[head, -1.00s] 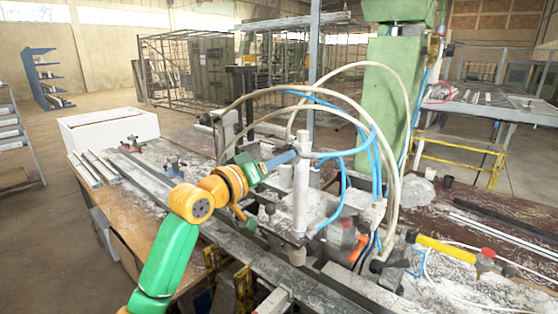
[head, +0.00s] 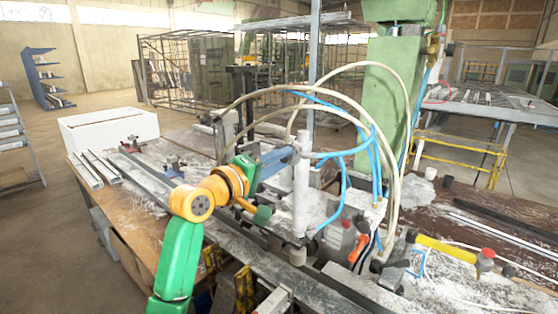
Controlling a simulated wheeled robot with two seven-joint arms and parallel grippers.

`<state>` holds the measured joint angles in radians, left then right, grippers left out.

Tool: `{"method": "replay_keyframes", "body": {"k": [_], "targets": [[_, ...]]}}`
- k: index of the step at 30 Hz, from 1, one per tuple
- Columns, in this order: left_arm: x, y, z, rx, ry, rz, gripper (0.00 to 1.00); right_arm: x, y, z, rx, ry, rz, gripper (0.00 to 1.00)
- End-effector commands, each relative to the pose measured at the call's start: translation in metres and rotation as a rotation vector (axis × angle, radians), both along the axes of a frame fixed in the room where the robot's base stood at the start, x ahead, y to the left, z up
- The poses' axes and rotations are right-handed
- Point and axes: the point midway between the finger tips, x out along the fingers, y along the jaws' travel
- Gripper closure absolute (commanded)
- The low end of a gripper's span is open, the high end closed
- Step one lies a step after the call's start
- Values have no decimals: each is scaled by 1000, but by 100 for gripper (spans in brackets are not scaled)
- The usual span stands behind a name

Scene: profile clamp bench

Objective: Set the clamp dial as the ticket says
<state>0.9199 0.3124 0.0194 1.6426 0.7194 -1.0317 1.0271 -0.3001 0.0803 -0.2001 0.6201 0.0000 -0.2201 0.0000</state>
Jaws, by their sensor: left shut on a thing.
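My left arm comes in from the lower left, green with orange joints, and ends in the blue-grey left gripper (head: 296,149). The gripper points right, at the top of the pale upright cylinder of the clamp unit (head: 301,190). It is shut on a small part there, at the place of the clamp dial; the part is mostly hidden by the fingers. I cannot read any dial mark. I cannot make out a ticket. My right gripper is not in view.
Cream and blue hoses (head: 366,130) loop over the clamp unit, close to the gripper. A green machine column (head: 388,95) stands behind. A yellow-handled tool (head: 445,247) lies at the right. A white box (head: 108,128) and metal profiles (head: 103,165) are at the left.

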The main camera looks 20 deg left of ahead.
Motion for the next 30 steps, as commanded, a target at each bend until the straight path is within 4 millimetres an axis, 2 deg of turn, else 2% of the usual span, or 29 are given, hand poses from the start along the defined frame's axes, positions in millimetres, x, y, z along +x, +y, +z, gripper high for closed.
{"method": "replay_keyframes", "body": {"k": [15, 16, 18, 19, 27, 30], "targets": [[0, 0, 0, -18, 6, 0, 100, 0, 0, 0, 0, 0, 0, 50], [0, 0, 0, -18, 6, 0, 64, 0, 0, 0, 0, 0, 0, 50], [0, 0, 0, -17, 5, 0, 45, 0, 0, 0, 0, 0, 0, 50], [0, 0, 0, -17, 5, 0, 39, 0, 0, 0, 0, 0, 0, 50], [-1, 0, 0, -16, 5, 0, 39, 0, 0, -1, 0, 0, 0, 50], [-12, 5, -4, -14, 2, 1, 39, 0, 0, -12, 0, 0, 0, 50]]}}
